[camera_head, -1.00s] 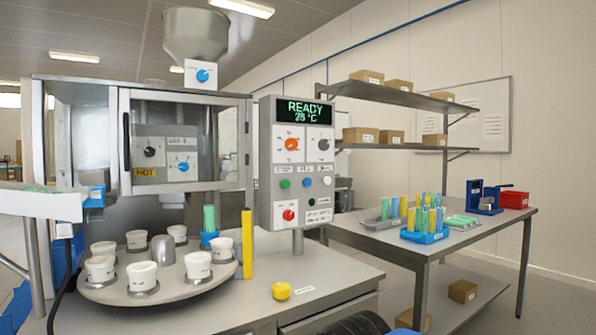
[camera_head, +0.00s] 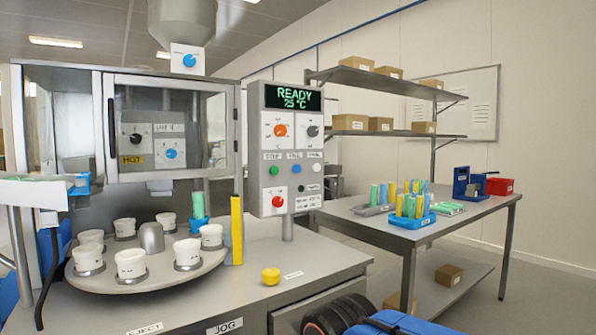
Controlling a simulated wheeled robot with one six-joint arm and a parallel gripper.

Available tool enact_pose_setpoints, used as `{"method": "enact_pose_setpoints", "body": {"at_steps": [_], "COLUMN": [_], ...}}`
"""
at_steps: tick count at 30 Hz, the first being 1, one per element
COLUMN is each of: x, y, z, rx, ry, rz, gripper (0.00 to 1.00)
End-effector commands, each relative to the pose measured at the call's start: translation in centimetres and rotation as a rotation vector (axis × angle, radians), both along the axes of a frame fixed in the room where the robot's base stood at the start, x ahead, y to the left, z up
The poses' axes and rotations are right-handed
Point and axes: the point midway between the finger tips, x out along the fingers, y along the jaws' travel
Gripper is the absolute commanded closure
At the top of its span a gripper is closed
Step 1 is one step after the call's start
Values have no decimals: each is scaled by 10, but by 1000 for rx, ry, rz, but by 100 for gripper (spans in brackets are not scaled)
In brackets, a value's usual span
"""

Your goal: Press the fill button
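The grey control panel (camera_head: 254,135) stands on a post at the right of the filling machine. Its screen (camera_head: 292,98) reads READY 25 °C. Below two dials is a row of three labelled buttons: green (camera_head: 275,170), blue (camera_head: 296,169) and white (camera_head: 316,168). The label above the blue one appears to read FILL, though the print is small. Nothing covers these buttons. My gripper is not in view; dark ribbed and blue parts at the bottom right seem to be my own body.
A round turntable (camera_head: 150,262) carries several white cups. A yellow post (camera_head: 237,230) stands left of the panel, and a yellow button (camera_head: 271,276) is on the counter (camera_head: 240,300). A side table (camera_head: 465,225) with coloured tubes stands at the right. The space before the panel is clear.

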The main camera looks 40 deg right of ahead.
Motion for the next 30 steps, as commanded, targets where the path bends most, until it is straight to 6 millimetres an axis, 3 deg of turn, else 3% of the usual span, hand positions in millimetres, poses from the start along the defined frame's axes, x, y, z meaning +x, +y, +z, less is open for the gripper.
{"method": "enact_pose_setpoints", "body": {"at_steps": [1, 3, 30], "x": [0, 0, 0], "y": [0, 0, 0], "z": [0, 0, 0], "rx": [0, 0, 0], "ry": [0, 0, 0], "rz": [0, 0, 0], "gripper": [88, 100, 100]}}
